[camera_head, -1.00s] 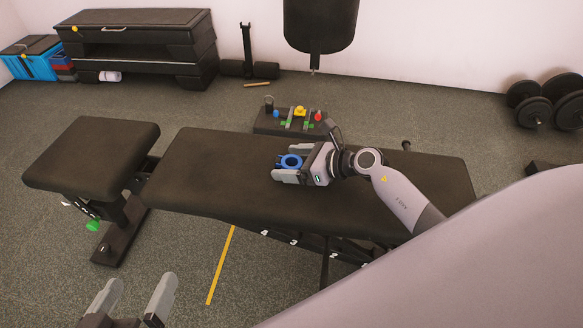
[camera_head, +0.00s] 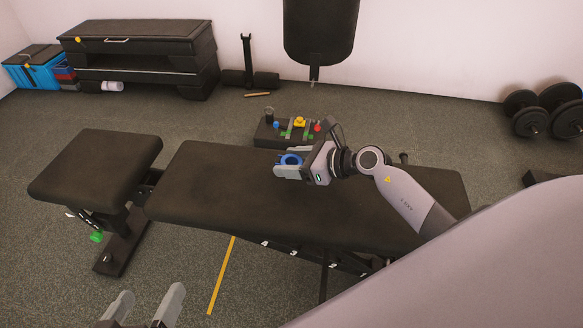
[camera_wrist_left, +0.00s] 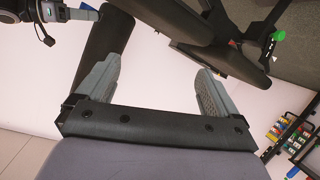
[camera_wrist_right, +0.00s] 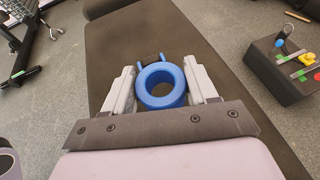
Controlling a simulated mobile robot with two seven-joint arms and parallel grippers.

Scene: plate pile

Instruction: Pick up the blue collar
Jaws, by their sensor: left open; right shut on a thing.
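The blue collar (camera_head: 291,160) is a thick ring, held over the middle of the black bench. In the right wrist view the collar (camera_wrist_right: 161,86) sits between both fingers, its hole facing the camera. My right gripper (camera_head: 290,167) is shut on it. I cannot tell whether the collar touches the pad below. My left gripper (camera_head: 148,304) is open and empty at the bottom left of the head view, well in front of the bench. Its two fingers stand apart in the left wrist view (camera_wrist_left: 155,90).
The bench pad (camera_head: 215,190) is otherwise clear. Behind it, a dark box (camera_head: 268,141) carries small coloured parts. A weight rack or box (camera_head: 140,50) stands back left, dumbbells (camera_head: 545,110) at the far right. A yellow strip (camera_head: 221,275) lies on the floor.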

